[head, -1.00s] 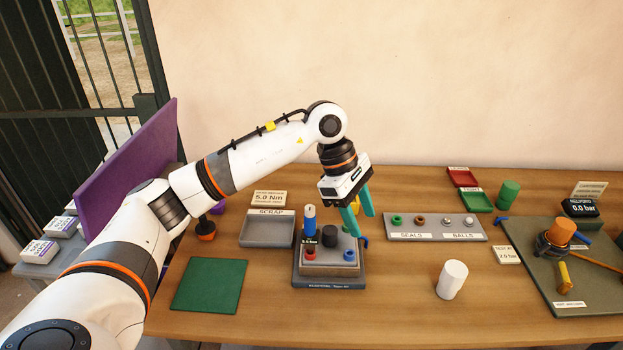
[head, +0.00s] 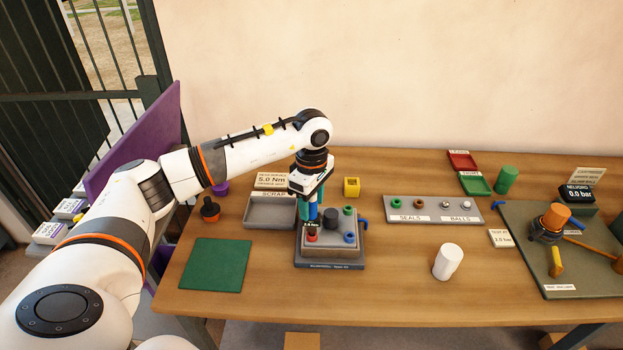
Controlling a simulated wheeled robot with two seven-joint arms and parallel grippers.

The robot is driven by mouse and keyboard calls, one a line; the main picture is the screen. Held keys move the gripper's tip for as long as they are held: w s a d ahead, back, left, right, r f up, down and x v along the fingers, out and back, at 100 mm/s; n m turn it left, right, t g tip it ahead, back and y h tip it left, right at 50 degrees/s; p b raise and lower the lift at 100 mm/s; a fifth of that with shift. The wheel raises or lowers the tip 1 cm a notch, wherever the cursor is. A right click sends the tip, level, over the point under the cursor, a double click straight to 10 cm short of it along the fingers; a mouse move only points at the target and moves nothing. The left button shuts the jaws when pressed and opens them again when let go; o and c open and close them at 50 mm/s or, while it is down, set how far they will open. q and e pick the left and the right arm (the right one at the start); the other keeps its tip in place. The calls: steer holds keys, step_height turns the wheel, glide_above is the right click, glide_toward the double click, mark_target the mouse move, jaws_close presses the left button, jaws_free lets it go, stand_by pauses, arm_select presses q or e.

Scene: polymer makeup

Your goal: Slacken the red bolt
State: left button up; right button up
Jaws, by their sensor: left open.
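The red bolt (head: 312,237) sits at the front left of the grey block (head: 334,256) on its dark base. A green bolt (head: 348,210) is at the back right and a blue bolt (head: 350,238) at the front right. A black cylinder (head: 330,217) stands between them. My left gripper (head: 313,212) is open and points down just behind the red bolt. Its teal fingers are at the upright blue tool, which they largely hide; I cannot tell whether they touch it. My right gripper is not in view.
A grey scrap tray (head: 269,224) is left of the block and a green mat (head: 215,265) at the front left. A yellow block (head: 351,187) stands behind. A white cylinder (head: 448,262) and a seals and balls tray (head: 433,208) are to the right.

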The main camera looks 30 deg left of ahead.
arm_select(q)
steer(key=shift+f, duration=0.95)
